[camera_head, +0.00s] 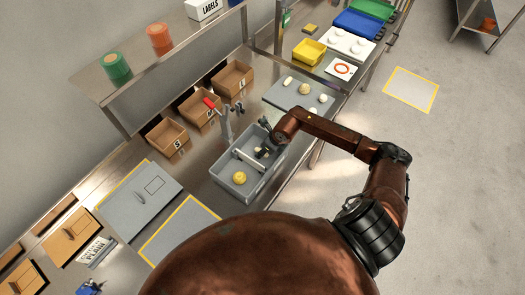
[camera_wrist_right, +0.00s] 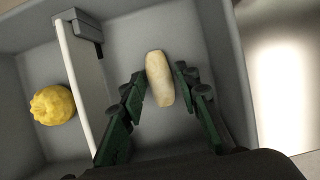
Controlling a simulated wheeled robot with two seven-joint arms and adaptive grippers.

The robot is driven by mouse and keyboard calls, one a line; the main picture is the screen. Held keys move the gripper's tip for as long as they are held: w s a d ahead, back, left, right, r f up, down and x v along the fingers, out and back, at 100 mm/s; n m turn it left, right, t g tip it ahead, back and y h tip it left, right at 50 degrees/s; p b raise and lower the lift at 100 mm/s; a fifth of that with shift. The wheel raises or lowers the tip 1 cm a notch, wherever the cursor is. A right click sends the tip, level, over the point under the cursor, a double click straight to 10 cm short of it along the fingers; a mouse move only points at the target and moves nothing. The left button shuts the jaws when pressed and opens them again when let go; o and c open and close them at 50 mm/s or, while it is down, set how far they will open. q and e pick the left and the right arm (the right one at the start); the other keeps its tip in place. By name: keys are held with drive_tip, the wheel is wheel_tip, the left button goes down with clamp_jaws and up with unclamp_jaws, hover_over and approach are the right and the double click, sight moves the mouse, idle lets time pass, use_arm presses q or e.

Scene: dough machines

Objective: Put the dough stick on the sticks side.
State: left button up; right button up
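A grey bin (camera_head: 219,178) on the counter is split by a pale divider (camera_head: 247,160), which also shows in the right wrist view (camera_wrist_right: 79,82). A round yellow dough piece (camera_head: 239,177) lies in the near compartment; it is at the left in the right wrist view (camera_wrist_right: 52,105). My right gripper (camera_head: 262,153) reaches into the far compartment. In the right wrist view its fingertips (camera_wrist_right: 160,76) close on both sides of a pale dough stick (camera_wrist_right: 159,78). Whether the stick touches the bin floor is unclear. My left gripper is not in view.
A grey board (camera_head: 293,101) with several dough pieces lies beyond the bin. A yellow tray (camera_head: 309,51) stands farther back. A grey lidded case (camera_head: 140,203) is left of the bin.

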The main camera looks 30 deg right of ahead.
drive_tip(key=shift+o, duration=0.6)
drive_tip(key=shift+r, duration=0.15)
drive_tip(key=shift+d+r, duration=0.1)
drive_tip(key=shift+r, duration=0.25)
drive_tip(key=b+v, duration=0.1)
drive_tip(key=v, duration=1)
drive_tip(key=shift+s, duration=0.25)
